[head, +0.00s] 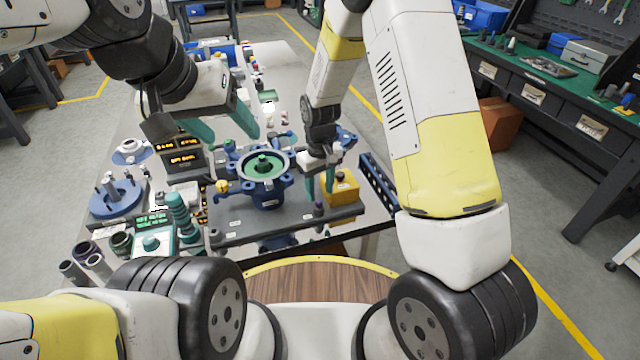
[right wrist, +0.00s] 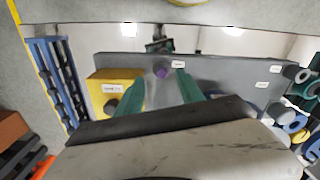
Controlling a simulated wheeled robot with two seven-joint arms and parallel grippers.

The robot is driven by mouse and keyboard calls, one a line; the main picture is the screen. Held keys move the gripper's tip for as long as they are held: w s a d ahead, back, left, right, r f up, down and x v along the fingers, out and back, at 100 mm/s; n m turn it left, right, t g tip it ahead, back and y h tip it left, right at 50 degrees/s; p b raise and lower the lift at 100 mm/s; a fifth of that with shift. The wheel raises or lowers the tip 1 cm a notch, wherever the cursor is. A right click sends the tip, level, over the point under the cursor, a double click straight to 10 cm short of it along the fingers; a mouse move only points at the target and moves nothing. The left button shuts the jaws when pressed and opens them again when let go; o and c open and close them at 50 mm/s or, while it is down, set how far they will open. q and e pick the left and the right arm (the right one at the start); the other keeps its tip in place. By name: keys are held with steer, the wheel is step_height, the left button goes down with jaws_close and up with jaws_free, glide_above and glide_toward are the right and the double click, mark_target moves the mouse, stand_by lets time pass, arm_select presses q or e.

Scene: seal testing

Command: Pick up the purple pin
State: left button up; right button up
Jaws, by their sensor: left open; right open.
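The purple pin (head: 319,207) stands in the grey base plate (head: 240,229) near its right end, beside a yellow block (head: 342,190). In the right wrist view the purple pin (right wrist: 161,72) shows as a small round head on the grey plate, between the fingertips and slightly beyond them. My right gripper (head: 320,188) is open and empty, pointing down just above the pin; its teal fingers (right wrist: 163,82) lie either side of the pin's line. Whether they touch it I cannot tell. My left gripper (head: 233,138) is open and empty, above and left of the blue valve body.
A blue flanged valve body (head: 268,191) with a green centre stands left of the pin. A blue slotted rail (head: 379,187) lies to the right. Displays (head: 183,158), a teal stepped part (head: 180,212) and grey tubes (head: 73,271) crowd the table's left.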

mark_target(319, 201)
step_height(319, 201, down, 4)
steer(key=shift+a+r, duration=0.1)
steer(key=shift+a, duration=0.05)
jaws_close()
steer(key=shift+r, duration=0.2)
